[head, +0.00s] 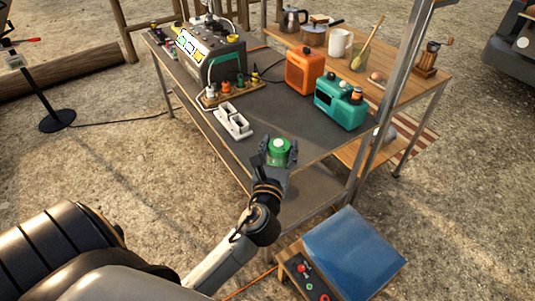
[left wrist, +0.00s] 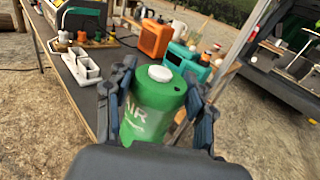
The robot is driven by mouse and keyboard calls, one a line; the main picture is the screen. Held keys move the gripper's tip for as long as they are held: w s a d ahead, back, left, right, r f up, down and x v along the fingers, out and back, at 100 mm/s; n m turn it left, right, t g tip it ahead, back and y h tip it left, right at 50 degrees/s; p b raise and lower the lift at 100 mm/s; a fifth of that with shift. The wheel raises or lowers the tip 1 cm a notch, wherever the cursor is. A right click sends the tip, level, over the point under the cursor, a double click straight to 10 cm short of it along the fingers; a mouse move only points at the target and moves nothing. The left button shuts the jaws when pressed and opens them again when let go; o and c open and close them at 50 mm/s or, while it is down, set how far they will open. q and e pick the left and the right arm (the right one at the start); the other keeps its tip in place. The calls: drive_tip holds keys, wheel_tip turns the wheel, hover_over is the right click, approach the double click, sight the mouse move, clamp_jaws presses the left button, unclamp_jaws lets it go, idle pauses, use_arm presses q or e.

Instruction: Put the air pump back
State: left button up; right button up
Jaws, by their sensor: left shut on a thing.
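The air pump is a green canister (head: 279,152) with a white cap and the letters "AIR" on its side. It also shows large in the left wrist view (left wrist: 155,108). My left gripper (head: 278,155) is shut on it, with a dark finger on each side. The pump is roughly upright, at the near edge of the dark worktop (head: 275,115); whether it touches the worktop I cannot tell. A white holder with square openings (head: 234,122) stands on the worktop to the left of the pump. My right gripper is not in view.
An orange canister (head: 304,70) and a teal unit (head: 341,100) stand behind the pump. A wooden rack of small bottles (head: 228,92) is farther left. A metal post (head: 388,95) rises at right. A blue-topped box (head: 352,252) stands below. The middle worktop is clear.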

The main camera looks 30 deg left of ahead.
use_arm(q)
drive_tip(key=shift+w+a+r, duration=0.1)
drive_tip(key=shift+w+a, duration=0.1)
drive_tip(key=shift+w+a+f+b, duration=0.95)
drive_tip(key=shift+w+a+f, duration=0.65)
drive_tip(key=shift+f, duration=0.55)
drive_tip(key=shift+w+a+f+b, duration=0.9)
drive_tip(key=shift+w+a+f, duration=0.7)
drive_tip(key=shift+f, duration=0.55)
drive_tip(key=shift+w+a+f+b, duration=0.95)
drive_tip(key=shift+w+a+f, duration=0.65)
drive_tip(key=shift+f, duration=0.55)
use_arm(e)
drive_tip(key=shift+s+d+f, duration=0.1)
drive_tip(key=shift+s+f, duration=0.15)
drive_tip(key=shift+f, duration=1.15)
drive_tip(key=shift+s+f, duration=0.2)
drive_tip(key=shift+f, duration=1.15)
use_arm(q)
drive_tip(key=shift+f, duration=0.2)
drive_tip(key=o, duration=1.6)
drive_tip(key=shift+c, duration=0.2)
drive_tip(key=shift+s, duration=0.1)
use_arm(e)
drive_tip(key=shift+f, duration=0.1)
